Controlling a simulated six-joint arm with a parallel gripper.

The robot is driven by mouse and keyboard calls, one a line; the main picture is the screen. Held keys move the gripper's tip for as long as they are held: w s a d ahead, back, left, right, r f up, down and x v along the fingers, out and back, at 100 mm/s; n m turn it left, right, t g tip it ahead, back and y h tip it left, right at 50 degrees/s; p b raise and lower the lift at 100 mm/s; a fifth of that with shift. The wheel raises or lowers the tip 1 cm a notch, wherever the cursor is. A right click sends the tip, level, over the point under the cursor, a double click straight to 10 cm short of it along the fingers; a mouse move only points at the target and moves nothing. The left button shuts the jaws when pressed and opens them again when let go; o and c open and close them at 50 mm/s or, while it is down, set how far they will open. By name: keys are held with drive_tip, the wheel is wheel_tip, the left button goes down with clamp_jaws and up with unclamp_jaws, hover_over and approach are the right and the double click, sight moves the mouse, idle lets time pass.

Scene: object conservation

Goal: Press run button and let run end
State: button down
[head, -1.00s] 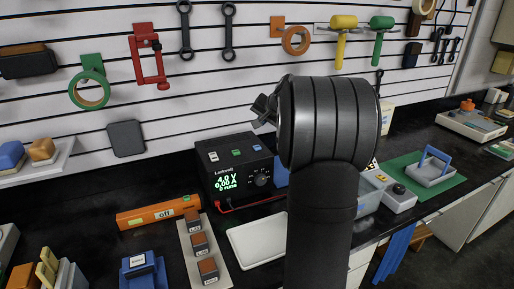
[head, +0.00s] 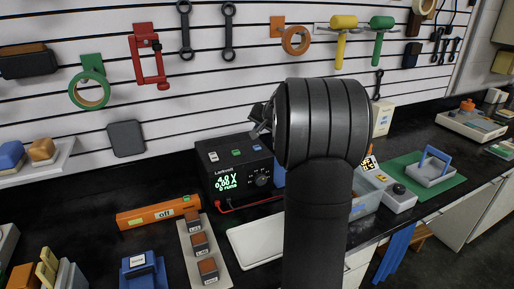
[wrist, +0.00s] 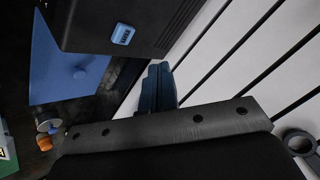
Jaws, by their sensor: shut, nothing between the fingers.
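The black power supply (head: 205,185) stands on the bench against the slatted wall. Its green display (head: 227,181) reads 4.0 V, 0.00 A and 0 runs. On its top are a white button (head: 213,156), a green button (head: 236,153) and a blue button (head: 257,148); their labels are too small to read. My gripper (head: 257,122) is shut and empty, above and behind the blue button's end, partly hidden by my arm. In the wrist view the shut fingers (wrist: 157,88) are apart from the supply's dark casing (wrist: 165,18), where the blue button (wrist: 123,34) shows.
An orange bar (head: 158,213) marked off lies left of the supply. A strip with several brown-topped blocks (head: 207,268) and a white tray (head: 255,240) lie in front. Tools hang on the slatted wall behind. A blue panel (wrist: 60,60) shows beside the casing.

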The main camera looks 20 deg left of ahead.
sight(258, 148)
drive_tip(key=shift+f, duration=2.05)
idle(0.5)
drive_tip(key=shift+f, duration=0.4)
drive_tip(key=shift+f, duration=0.4)
idle(0.4)
drive_tip(key=shift+r, duration=0.85)
drive_tip(key=shift+r, duration=2.5)
